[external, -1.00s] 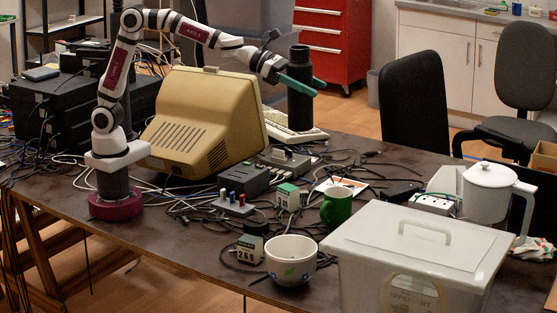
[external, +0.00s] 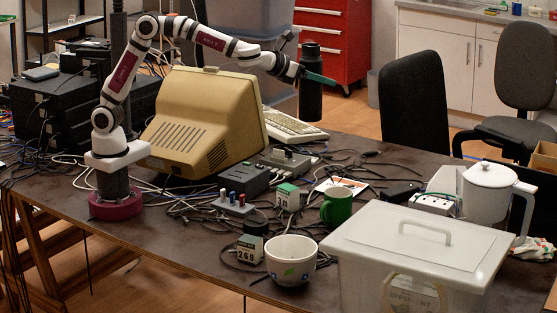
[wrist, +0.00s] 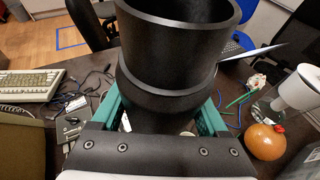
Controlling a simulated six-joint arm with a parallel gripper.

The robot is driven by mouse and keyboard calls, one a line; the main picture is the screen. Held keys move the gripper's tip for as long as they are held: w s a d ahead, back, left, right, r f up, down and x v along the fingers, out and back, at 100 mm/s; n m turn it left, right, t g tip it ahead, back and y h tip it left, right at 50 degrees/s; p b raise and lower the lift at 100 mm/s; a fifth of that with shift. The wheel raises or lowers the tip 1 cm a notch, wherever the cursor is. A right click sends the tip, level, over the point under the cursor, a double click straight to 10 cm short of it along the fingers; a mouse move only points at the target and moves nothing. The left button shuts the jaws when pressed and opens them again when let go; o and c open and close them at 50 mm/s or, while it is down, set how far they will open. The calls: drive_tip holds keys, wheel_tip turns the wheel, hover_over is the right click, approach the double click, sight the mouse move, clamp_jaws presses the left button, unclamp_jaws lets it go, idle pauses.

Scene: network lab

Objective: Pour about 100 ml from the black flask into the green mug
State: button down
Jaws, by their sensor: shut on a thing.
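The black flask (external: 310,98) is upright in the external view, its base apparently clear of the table near the keyboard. My gripper (external: 318,77) is shut on its upper part, with teal fingers. In the wrist view the flask (wrist: 175,50) fills the middle, between the teal fingers (wrist: 165,118); its wide rim faces up and its contents cannot be seen. The green mug (external: 336,206) stands upright on the table, nearer the camera than the flask and apart from it. I cannot pick out the mug in the wrist view.
A white bowl (external: 291,260) and a lidded clear bin (external: 420,240) stand at the table's front. A white jug (external: 487,190) is at right. A beige monitor (external: 207,120) and keyboard (external: 290,127) are near my arm. Cables and small boxes clutter the middle.

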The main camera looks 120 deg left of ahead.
wheel_tip(320, 180, down, 18)
drive_tip(key=shift+f, duration=0.15)
drive_tip(key=shift+g, duration=0.3)
wheel_tip(320, 180, down, 7)
drive_tip(key=m+g+y, duration=0.2)
drive_tip(key=m+g, duration=0.5)
drive_tip(key=m, duration=0.2)
drive_tip(key=shift+s+m, duration=0.2)
drive_tip(key=shift+m, duration=0.1)
idle(0.9)
drive_tip(key=shift+w+f+g, duration=0.2)
drive_tip(key=shift+f+g, duration=0.2)
drive_tip(key=shift+f, duration=0.05)
drive_tip(key=shift+m+y, duration=0.4)
drive_tip(key=shift+m, duration=0.1)
